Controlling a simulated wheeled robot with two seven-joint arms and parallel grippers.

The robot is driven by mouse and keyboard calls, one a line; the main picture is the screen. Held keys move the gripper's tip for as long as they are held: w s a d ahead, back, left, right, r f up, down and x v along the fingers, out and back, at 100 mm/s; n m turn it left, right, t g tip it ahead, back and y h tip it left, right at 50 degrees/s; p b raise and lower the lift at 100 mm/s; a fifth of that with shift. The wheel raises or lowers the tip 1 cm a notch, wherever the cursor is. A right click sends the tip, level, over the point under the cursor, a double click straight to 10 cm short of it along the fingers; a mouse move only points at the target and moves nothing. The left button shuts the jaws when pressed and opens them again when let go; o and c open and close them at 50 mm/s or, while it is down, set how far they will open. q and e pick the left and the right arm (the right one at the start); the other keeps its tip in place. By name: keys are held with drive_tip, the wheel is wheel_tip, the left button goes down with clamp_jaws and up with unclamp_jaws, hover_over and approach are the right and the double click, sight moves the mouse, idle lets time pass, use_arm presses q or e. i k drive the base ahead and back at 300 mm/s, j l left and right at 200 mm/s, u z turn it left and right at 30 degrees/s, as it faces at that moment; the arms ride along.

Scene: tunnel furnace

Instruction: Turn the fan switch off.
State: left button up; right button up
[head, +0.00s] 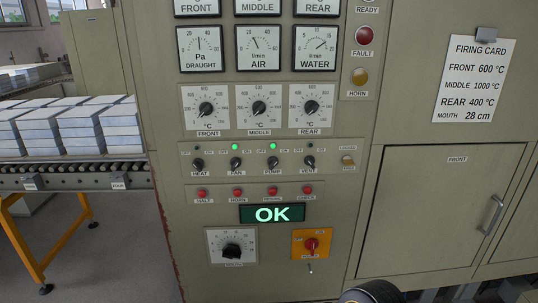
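The fan switch (235,163) is a small black rotary knob in the row of switches on the grey-green control panel, second from the left in the head view. It has OFF and ON marks above it, and the green lamp (235,147) over it is lit. The knob's exact pointer direction is too small to tell for sure. Neither gripper's fingers can be seen. A dark rounded part, probably of my own arm, shows at the bottom edge, well below and right of the fan switch.
The heat switch (197,164) stands left of the fan switch, the pump switch (272,163) and vent switch (309,162) right. The pump lamp is lit green. Red buttons and a green OK display (272,214) lie below. A roller conveyor (85,178) with stacked blocks stands left.

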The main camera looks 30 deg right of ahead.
sight(235, 163)
drive_tip(key=z, duration=1.2)
